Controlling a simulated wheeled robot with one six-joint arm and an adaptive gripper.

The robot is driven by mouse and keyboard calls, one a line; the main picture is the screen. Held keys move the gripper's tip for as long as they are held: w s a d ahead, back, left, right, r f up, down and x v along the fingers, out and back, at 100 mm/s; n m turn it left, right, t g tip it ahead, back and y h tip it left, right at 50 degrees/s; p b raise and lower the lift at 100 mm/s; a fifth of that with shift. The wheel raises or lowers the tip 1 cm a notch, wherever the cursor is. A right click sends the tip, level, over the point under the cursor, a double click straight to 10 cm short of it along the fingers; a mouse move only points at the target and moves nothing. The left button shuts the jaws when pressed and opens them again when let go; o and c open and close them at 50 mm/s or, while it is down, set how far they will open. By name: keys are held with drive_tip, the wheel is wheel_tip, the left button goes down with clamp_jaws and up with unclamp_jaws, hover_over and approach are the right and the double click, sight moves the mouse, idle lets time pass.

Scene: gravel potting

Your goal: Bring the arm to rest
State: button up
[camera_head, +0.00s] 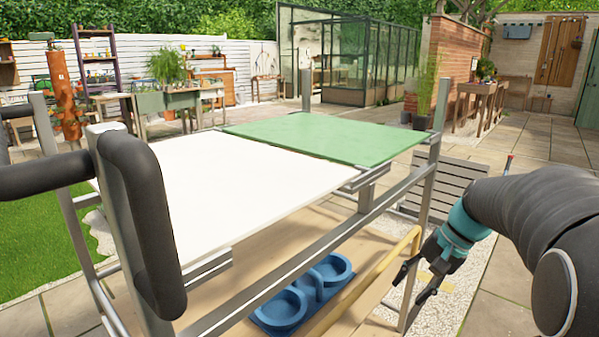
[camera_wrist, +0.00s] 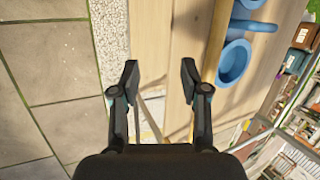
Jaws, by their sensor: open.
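My gripper (camera_head: 415,281) is at the right of the head view, low beside the metal-framed table (camera_head: 441,105). Its jaws are open and empty. In the wrist view, my gripper (camera_wrist: 159,80) shows two dark fingers spread apart, with wooden boards and a strip of gravel beyond them. My dark, jointed arm with a teal band reaches in from the right edge of the head view. Nothing is held between the fingers.
The table bears a white panel (camera_head: 215,180) and a green panel (camera_head: 330,138). On its lower wooden shelf (camera_head: 375,245) sits a blue tray with round cups (camera_head: 285,308). A slatted grey platform (camera_head: 465,182) stands behind my gripper. Paving (camera_head: 510,285) is clear at right.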

drive_tip(key=s+a+n+t+h, duration=0.2)
drive_tip(key=s+a+n, duration=0.1)
drive_tip(key=s, duration=0.6)
drive_tip(key=s+a+n+t+h, duration=0.2)
drive_tip(key=s+a+n+h, duration=0.1)
drive_tip(key=s, duration=0.6)
drive_tip(key=shift+s+a+r+n, duration=0.2)
drive_tip(key=shift+s+a+n, duration=0.3)
drive_tip(key=shift+a, duration=0.65)
drive_tip(key=shift+w, duration=0.15)
